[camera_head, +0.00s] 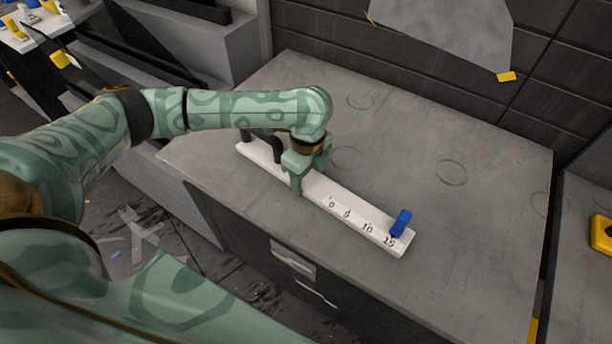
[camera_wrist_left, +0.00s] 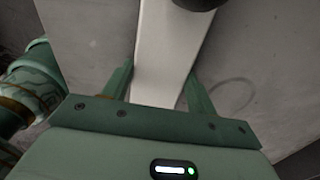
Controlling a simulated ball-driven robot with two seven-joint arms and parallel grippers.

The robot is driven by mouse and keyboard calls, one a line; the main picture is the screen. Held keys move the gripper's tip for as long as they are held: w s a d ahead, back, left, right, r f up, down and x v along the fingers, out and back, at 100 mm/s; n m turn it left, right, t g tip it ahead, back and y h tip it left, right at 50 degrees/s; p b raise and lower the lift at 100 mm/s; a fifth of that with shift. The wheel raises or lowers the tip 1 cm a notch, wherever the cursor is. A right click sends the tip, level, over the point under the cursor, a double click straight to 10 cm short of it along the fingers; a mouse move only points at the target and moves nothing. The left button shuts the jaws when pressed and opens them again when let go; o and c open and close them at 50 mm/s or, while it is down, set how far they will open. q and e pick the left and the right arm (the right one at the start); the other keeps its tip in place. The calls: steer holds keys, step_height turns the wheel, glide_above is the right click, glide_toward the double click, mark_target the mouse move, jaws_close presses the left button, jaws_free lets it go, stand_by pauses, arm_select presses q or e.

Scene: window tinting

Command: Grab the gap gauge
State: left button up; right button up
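The gap gauge (camera_head: 340,203) is a long white bar with printed numbers, lying slantwise on the grey counter. A blue slider (camera_head: 401,223) sits near its lower right end, and dark parts (camera_head: 263,143) stand at its upper left end. My left gripper (camera_head: 297,189) points down over the middle of the bar. In the left wrist view the gripper's two fingers (camera_wrist_left: 160,75) flank the white bar (camera_wrist_left: 162,60) closely, one on each side. Whether they press on it cannot be told. My right gripper is in neither view.
The counter (camera_head: 480,230) is mostly bare, with faint ring marks. A dark panelled wall with a grey sheet (camera_head: 440,30) and yellow tabs stands behind. A yellow object (camera_head: 601,235) is at the far right. Debris (camera_head: 135,230) lies on the floor left of the counter.

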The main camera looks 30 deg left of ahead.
arm_select(q)
jaws_close()
steer(key=shift+r, duration=0.15)
